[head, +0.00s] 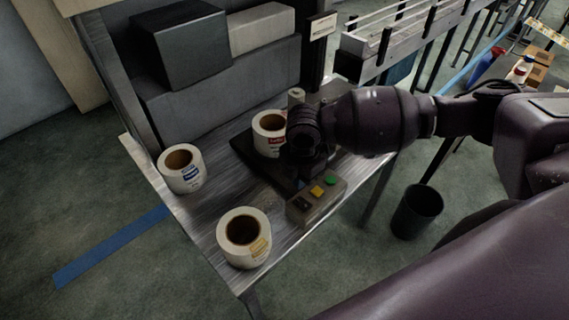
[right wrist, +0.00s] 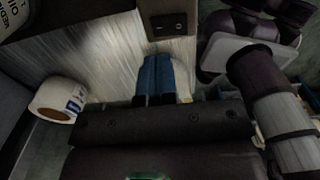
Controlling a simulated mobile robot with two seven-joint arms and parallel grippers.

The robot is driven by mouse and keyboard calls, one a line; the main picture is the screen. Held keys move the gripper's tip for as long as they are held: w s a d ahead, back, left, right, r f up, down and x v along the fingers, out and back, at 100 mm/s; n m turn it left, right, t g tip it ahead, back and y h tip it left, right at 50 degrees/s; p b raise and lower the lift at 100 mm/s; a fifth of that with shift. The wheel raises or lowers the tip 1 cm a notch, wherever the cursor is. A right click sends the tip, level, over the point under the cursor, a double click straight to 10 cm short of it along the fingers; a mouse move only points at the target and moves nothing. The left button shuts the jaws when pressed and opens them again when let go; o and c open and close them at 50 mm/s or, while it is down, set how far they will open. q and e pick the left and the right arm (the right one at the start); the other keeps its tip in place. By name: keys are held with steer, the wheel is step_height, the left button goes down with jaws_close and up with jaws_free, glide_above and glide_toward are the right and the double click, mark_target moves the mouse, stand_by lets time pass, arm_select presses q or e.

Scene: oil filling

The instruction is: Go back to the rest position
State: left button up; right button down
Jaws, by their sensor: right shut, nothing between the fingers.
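My right arm reaches in from the right over the metal table (head: 205,222). Its gripper (head: 300,184) points down beside the grey button box (head: 318,203), partly hidden by the wrist. In the right wrist view, the two blue fingertips (right wrist: 157,75) are together and empty, near the box's black switch (right wrist: 166,26). Whether they touch the box, I cannot tell. The box has a green button (head: 330,180) and a yellow button (head: 317,191). My left gripper is not in view.
A red-marked label roll (head: 268,133) stands on the dark plate (head: 243,148) close to my gripper. A blue-marked roll (head: 181,168) and a yellow-marked roll (head: 244,238) stand on the table. A black bin (head: 417,211) stands on the floor. A rack (head: 395,45) stands behind the arm.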

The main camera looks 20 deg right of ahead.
steer(key=s+a+m+y, duration=0.1)
steer(key=s+a, duration=0.1)
steer(key=a, duration=0.1)
steer(key=s+a+f+m+t+y, duration=0.1)
steer(key=s+a+m, duration=0.1)
steer(key=s+a, duration=0.1)
steer(key=s+a+m+y, duration=0.1)
steer(key=s+a, duration=0.2)
steer(key=a, duration=0.1)
steer(key=shift+s+a+f+m+t+y, duration=0.25)
steer(key=shift+f+m+t+y, duration=0.05)
steer(key=shift+f+m+t, duration=0.1)
steer(key=shift+s+r+m+t, duration=0.15)
steer(key=shift+s+m+t, duration=0.2)
steer(key=shift+m, duration=0.35)
steer(key=s+d+m+t+h, duration=0.1)
steer(key=s+d+m+h, duration=0.4)
steer(key=s+d+m, duration=0.95)
steer(key=w+d+f+t+y, duration=0.1)
steer(key=w+f+t, duration=0.7)
steer(key=w+f, duration=0.1)
steer(key=shift+w+f, duration=0.3)
steer(key=shift+f, duration=0.3)
